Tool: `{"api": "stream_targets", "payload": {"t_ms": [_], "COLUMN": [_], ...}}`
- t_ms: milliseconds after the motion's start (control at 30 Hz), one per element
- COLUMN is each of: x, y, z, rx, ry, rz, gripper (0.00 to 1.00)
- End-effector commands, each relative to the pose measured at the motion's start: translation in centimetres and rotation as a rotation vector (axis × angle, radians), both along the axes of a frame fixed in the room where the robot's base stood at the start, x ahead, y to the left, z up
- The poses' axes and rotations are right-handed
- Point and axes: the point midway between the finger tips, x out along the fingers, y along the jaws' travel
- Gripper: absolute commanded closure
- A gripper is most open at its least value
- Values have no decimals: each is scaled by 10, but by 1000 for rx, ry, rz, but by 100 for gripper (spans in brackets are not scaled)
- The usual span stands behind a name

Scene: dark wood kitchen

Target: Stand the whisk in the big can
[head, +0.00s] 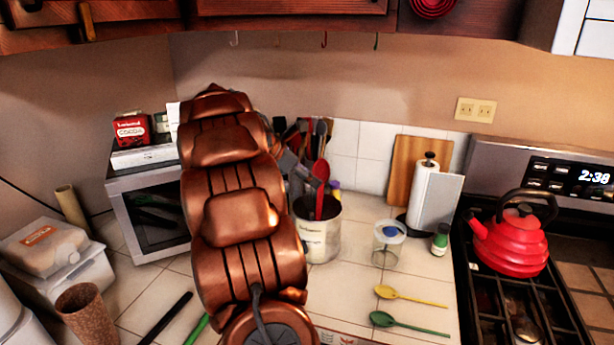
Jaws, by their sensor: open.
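The big can (318,246) is a pale metal can with a label, upright on the tiled counter. A red spoon (320,188) stands in it, its head above the rim. My gripper (312,178) shows as grey parts just above the can's rim, close to the red spoon. It is open, but its fingertips are partly hidden and hard to make out. I cannot pick out the whisk for sure; my arm covers the counter left of the can.
A clear jar (388,246), a paper towel holder (425,196) and a green-capped bottle (440,240) stand right of the can. Yellow (408,296) and green (405,324) spoons lie in front. A red kettle (514,240) sits on the stove. A black stick (166,318) lies at left.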

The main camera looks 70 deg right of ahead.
Motion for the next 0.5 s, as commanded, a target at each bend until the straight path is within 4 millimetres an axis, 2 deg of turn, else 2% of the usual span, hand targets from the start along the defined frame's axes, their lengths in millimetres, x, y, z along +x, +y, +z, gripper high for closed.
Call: {"api": "stream_targets", "payload": {"t_ms": [333,500], "x": [1,11], "y": [1,11], "z": [2,15], "rx": [0,-3], "ry": [-1,-3], "rz": [1,3], "gripper": [29,29]}}
